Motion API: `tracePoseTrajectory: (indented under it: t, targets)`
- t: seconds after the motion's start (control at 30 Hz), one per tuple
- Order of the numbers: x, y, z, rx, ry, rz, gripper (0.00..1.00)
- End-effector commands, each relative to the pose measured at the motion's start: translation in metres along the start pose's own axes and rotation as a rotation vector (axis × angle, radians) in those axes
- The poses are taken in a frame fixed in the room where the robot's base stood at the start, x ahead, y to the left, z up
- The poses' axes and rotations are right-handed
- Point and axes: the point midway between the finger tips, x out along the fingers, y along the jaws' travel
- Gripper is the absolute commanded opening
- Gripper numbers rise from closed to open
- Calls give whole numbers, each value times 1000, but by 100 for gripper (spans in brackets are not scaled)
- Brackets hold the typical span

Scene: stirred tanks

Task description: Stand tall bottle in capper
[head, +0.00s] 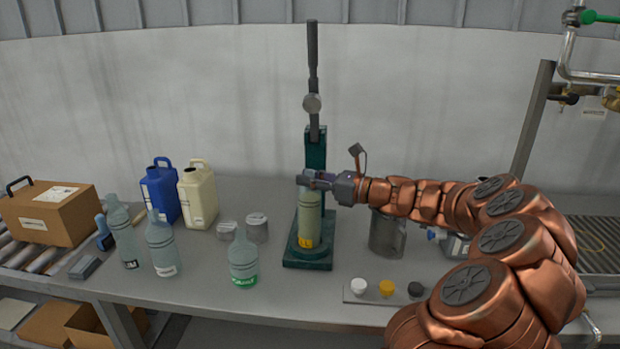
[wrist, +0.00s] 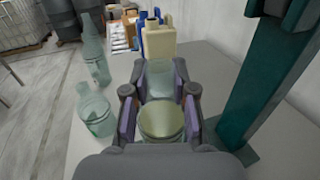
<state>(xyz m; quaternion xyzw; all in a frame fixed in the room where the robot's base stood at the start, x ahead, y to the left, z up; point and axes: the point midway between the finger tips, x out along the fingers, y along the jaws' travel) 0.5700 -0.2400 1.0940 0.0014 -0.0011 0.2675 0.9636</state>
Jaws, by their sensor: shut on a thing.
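A tall bottle (head: 309,222) with pale yellow-green contents and a yellow label stands upright at the base of the green capper (head: 316,150). Its foot appears to be on the capper's base plate (head: 308,262), in front of the column. My gripper (head: 312,180) comes in from the right and is shut on the upper part of this bottle. In the wrist view, the bottle (wrist: 162,122) shows between the two fingers (wrist: 160,108), with the capper's green column (wrist: 262,85) close by on the right. The bottle's mouth is hidden by my gripper in the head view.
Two tall clear bottles (head: 162,245) and a shorter green-labelled bottle (head: 243,260) stand left of the capper. Blue (head: 160,194) and cream (head: 198,197) jugs and small tins (head: 257,228) stand behind. A cap strip (head: 372,299) and a metal pot (head: 387,235) are to the right.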

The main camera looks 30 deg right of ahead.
Motion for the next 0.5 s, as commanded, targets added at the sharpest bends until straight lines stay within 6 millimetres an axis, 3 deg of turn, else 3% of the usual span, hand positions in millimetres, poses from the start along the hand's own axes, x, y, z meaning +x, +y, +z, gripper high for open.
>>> tracePoseTrajectory:
  t: [0.37, 0.4, 0.5]
  targets:
    - [0, 0, -2, -1, -1, 0, 0]
    - [0, 0, -3, -2, 0, 0, 27]
    - [0, 0, -3, -2, 0, 0, 37]
